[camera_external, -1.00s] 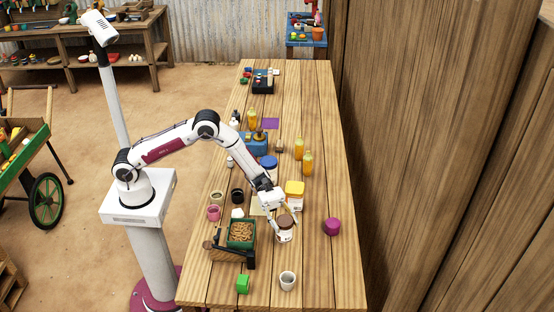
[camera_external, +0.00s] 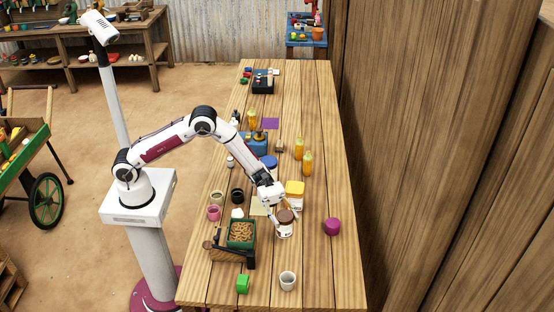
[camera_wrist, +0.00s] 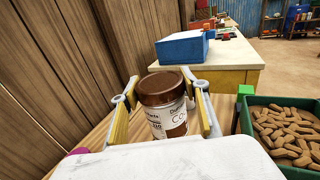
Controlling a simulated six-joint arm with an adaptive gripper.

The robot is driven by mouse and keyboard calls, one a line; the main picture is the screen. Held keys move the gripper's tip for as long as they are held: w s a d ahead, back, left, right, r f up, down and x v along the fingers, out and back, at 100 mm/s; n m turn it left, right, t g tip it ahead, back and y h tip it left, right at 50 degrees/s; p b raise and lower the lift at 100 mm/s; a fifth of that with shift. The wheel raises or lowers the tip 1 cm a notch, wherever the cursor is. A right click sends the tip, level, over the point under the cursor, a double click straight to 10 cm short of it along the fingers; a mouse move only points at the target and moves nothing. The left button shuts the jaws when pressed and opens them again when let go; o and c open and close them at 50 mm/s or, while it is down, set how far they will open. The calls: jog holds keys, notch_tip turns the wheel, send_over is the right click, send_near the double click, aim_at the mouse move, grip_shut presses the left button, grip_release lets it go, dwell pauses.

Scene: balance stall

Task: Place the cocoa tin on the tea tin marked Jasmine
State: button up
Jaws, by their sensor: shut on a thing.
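The cocoa tin (camera_external: 285,230) has a brown lid and a white label with brown print; it also shows in the wrist view (camera_wrist: 165,105). My gripper (camera_external: 280,217) is shut on the cocoa tin, with one finger on each side of it (camera_wrist: 164,110). I cannot read the word Jasmine on any tin in either view.
A green crate of brown biscuits (camera_external: 240,246) is left of the gripper, also in the wrist view (camera_wrist: 246,130). A magenta object (camera_external: 332,227) is at right. A green block (camera_external: 243,284) and a pale cup (camera_external: 288,281) stand in front. The table's right front is clear.

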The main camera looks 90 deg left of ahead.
jog(key=w+a+r+n+t+y, duration=0.1)
jog(key=a+r, duration=0.3)
jog(key=a, duration=0.4)
jog(key=w+a+r+n+t+y, duration=0.1)
jog(key=a+r+n+t+y, duration=0.1)
jog(key=a, duration=0.6)
jog(key=w+a+r+n+t+y, duration=0.1)
jog(key=a+r+n+t, duration=0.1)
jog(key=a+r, duration=0.3)
jog(key=a+t, duration=0.1)
jog(key=a, duration=0.2)
jog(key=shift+w+a+r+y, duration=0.15)
jog(key=shift+w+r+y, duration=0.25)
jog(key=shift+f, duration=0.1)
notch_tip(320, 180, down, 6)
jog(key=shift+f, duration=0.1)
jog(key=shift+f, duration=1.8)
jog(key=shift+f, duration=0.15)
